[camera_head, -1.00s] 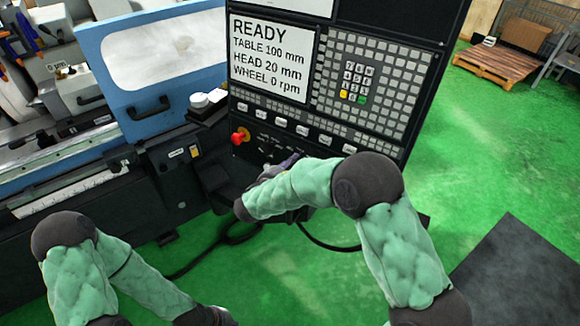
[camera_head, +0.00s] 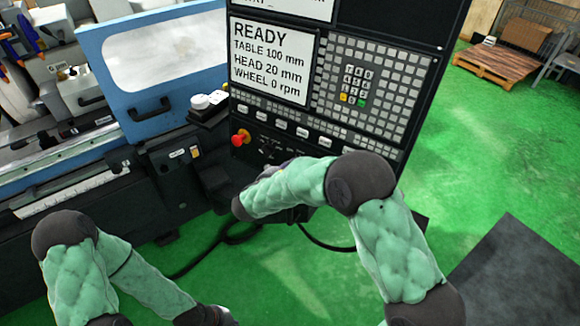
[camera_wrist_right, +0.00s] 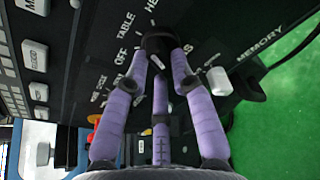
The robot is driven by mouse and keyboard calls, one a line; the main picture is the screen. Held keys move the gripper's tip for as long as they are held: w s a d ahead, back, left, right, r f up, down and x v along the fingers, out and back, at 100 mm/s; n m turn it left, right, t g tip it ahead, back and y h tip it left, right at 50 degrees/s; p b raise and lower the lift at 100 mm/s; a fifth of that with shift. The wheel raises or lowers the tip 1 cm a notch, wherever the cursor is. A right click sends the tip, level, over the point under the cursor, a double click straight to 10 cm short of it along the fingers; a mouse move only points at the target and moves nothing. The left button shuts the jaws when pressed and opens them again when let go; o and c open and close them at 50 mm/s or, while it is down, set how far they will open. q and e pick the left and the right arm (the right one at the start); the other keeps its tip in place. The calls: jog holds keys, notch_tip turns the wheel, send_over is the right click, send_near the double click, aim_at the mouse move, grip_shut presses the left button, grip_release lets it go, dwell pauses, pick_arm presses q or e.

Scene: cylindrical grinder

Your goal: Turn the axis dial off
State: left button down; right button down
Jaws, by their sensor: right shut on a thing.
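The axis dial (camera_wrist_right: 158,40) is a small black knob on the dark control panel, near the top middle of the right wrist view. White labels around it read OFF, TABLE and part of HEAD. My right gripper (camera_wrist_right: 160,52) has purple fingers closed around the dial from the sides. The fingers partly cover the knob, and I cannot tell which label its pointer faces. In the head view my right forearm hides the dial and most of that gripper. My left arm shows at the lower left, but its gripper is out of the picture.
The screen (camera_head: 270,60) reads READY, TABLE 100 mm, HEAD 20 mm, WHEEL 0 rpm. A red emergency knob (camera_head: 240,138) sits left on the panel. A pale switch (camera_wrist_right: 219,80) beside the MEMORY label is close to my right fingers.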

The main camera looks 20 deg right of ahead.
jog(key=n+p, duration=0.1)
jog(key=n, duration=0.2)
jog(key=shift+g+h+p, duration=0.3)
jog(key=shift+g+p, duration=0.1)
jog(key=n+p, duration=0.2)
jog(key=n, duration=0.1)
jog(key=shift+n+h, duration=0.3)
jog(key=n+p, duration=0.1)
jog(key=n, duration=0.2)
jog(key=n+g+h+p, duration=0.1)
jog(key=shift+f+n+p, duration=0.25)
jog(key=shift+n+p, duration=0.05)
jog(key=c, duration=1)
grip_release()
jog(key=shift+a, duration=0.1)
jog(key=shift+c, duration=0.2)
jog(key=v, duration=1.2)
